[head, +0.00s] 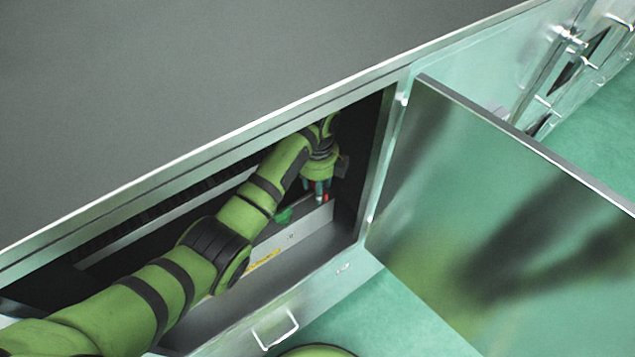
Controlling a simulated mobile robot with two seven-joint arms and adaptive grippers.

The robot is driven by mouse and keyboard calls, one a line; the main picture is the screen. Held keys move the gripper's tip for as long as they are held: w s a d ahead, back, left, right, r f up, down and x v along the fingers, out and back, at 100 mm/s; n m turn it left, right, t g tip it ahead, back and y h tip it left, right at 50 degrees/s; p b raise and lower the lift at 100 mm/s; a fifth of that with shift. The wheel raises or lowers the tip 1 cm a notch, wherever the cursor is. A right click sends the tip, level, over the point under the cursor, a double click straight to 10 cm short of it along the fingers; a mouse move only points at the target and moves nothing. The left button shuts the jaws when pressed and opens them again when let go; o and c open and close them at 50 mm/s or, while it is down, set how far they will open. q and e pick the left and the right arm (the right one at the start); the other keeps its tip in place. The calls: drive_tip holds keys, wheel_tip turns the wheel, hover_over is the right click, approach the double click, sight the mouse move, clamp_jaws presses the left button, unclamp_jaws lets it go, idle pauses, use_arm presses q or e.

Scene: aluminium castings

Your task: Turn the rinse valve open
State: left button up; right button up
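My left arm reaches from the lower left into an open cabinet under a grey worktop. Its gripper (318,193) points down near the cabinet's right end. A small red part (326,198) shows right at the fingertips. It may be the rinse valve's handle, but it is too small and too covered to be sure. I cannot tell whether the fingers touch it, or whether they are open or shut. A small green round piece (283,215) sits left of the gripper, partly behind my arm. My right gripper is out of view.
The cabinet door (480,220) stands open on the right, close to the opening. The worktop (200,80) overhangs above. A light panel with a yellow label (262,261) lies inside. A drawer handle (275,328) sticks out below. More handled fronts stand at upper right.

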use_arm(q)
drive_tip(key=shift+s, duration=0.1)
clamp_jaws()
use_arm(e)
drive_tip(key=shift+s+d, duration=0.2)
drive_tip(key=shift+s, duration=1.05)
use_arm(q)
drive_tip(key=shift+n, duration=1.4)
drive_tip(key=n, duration=0.5)
drive_tip(key=shift+d, duration=0.15)
drive_tip(key=n, duration=0.5)
drive_tip(key=shift+d+n, duration=0.1)
drive_tip(key=shift+n, duration=0.3)
drive_tip(key=n, duration=0.4)
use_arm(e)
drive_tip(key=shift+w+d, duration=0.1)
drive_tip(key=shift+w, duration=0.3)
use_arm(q)
drive_tip(key=shift+n, duration=0.3)
